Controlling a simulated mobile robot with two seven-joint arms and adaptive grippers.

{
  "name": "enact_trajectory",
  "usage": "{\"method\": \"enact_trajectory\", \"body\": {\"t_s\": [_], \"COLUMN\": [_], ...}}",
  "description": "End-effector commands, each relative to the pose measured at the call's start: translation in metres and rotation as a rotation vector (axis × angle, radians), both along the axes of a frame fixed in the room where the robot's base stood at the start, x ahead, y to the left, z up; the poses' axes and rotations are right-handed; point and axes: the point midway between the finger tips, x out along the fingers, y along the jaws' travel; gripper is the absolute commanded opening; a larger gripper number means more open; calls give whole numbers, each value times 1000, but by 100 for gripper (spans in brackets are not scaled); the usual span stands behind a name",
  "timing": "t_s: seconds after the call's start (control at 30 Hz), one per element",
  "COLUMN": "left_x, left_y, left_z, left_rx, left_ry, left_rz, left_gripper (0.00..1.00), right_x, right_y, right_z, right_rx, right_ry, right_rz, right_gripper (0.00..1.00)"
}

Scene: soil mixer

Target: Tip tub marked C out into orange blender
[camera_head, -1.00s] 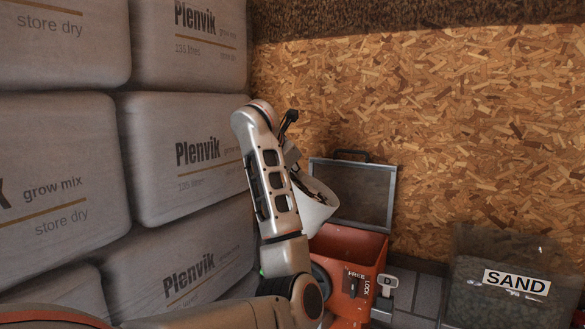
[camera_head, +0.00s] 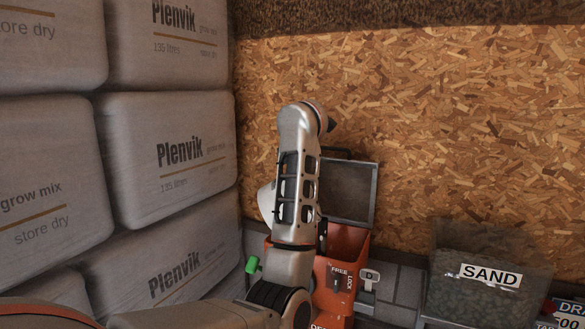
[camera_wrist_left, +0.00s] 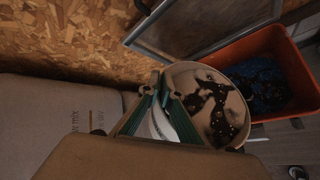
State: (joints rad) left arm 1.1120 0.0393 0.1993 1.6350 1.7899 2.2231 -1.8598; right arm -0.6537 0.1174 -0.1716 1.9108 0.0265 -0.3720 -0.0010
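The orange blender (camera_head: 340,250) stands at the foot of the board wall, its framed lid (camera_head: 347,192) raised. My left arm crosses in front of it and hides part of its mouth. A pale tub (camera_head: 266,201) shows at the left edge of my left wrist, mostly hidden; no letter C is visible. In the left wrist view, the round tub (camera_wrist_left: 185,78) has dark crumbs stuck inside and lies beside the blender's open mouth (camera_wrist_left: 293,65), which holds dark material. My left gripper (camera_wrist_left: 160,92) appears shut on the tub's wall. My right gripper is not in view.
Stacked grey Plenvik bags (camera_head: 170,150) stand close on the left. A FREE/LOCK lever (camera_head: 335,282) is on the blender's front, with a D tag (camera_head: 369,276) beside it. A SAND bin (camera_head: 490,275) stands at the right; grey floor lies between.

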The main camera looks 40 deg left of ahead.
Motion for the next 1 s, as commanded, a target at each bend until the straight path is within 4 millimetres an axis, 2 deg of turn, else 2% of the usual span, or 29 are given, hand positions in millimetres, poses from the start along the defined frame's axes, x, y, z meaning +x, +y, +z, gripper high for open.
{"method": "enact_trajectory", "body": {"t_s": [1.0], "left_x": [26], "left_y": [-44], "left_z": [-20], "left_rx": [326], "left_ry": [194], "left_rz": [-1], "left_gripper": [0], "right_x": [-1], "right_y": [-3], "right_z": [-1], "right_rx": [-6], "right_ry": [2], "right_rz": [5], "right_gripper": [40]}}
